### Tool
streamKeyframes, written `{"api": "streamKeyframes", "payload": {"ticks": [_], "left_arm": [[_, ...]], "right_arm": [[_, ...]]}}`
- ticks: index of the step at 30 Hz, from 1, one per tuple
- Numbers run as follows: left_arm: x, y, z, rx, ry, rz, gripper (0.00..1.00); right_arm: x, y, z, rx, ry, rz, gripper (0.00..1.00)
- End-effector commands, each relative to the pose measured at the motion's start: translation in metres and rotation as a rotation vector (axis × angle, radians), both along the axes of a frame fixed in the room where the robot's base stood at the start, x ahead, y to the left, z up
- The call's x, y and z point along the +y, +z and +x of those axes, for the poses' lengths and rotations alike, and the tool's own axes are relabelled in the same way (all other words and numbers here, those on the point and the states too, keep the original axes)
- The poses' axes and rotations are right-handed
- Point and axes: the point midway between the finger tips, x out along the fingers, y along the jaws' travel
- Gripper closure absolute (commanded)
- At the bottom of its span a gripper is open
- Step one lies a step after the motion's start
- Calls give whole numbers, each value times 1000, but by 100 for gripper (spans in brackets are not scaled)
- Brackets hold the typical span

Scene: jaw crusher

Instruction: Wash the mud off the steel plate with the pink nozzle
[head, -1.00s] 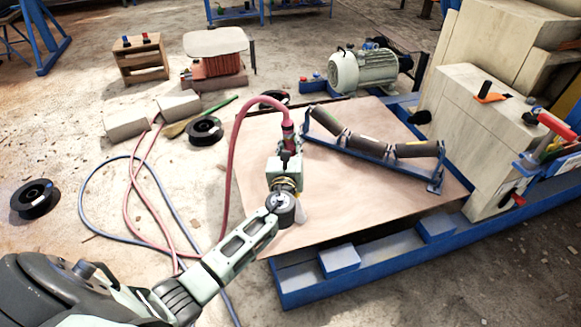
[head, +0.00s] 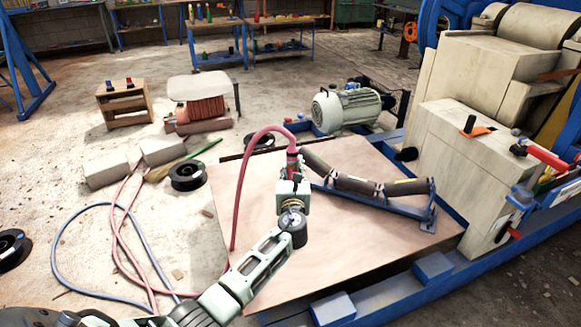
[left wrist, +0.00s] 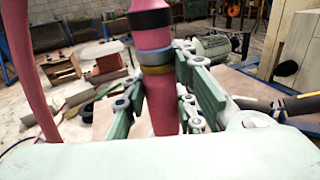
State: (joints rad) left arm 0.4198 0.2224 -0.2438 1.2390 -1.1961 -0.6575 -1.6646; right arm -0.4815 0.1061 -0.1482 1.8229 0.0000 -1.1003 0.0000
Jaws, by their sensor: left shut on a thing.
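The pink nozzle (head: 292,158) is held upright in my left gripper (head: 291,176), its pink hose arching up and over to the left. In the left wrist view the green fingers close on both sides of the nozzle (left wrist: 160,104), which has dark, grey and yellowish bands. The steel plate (head: 345,235) is a broad flat brownish sheet under and around the gripper. Its surface looks an even pinkish brown, and I cannot tell mud from bare plate. No water jet is clear. My arm hides part of the plate's near left area. My right gripper is not in view.
A roller frame (head: 370,188) lies across the plate's right part. A blue beam (head: 400,292) runs along the near side. A motor (head: 345,110) and pale machine body (head: 455,150) stand behind and right. The hose (head: 118,235), a blue cable and black spools (head: 187,177) lie on the floor left.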

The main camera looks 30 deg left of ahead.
Motion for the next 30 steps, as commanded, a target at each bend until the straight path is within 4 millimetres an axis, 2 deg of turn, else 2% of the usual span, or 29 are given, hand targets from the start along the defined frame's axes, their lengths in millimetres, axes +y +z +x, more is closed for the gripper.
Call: {"api": "streamKeyframes", "payload": {"ticks": [12,30], "left_arm": [[-23,2,-19,-4,-1,0,100],[-56,2,-46,-3,-3,-1,100]], "right_arm": [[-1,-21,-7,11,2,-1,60],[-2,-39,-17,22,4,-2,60]]}}
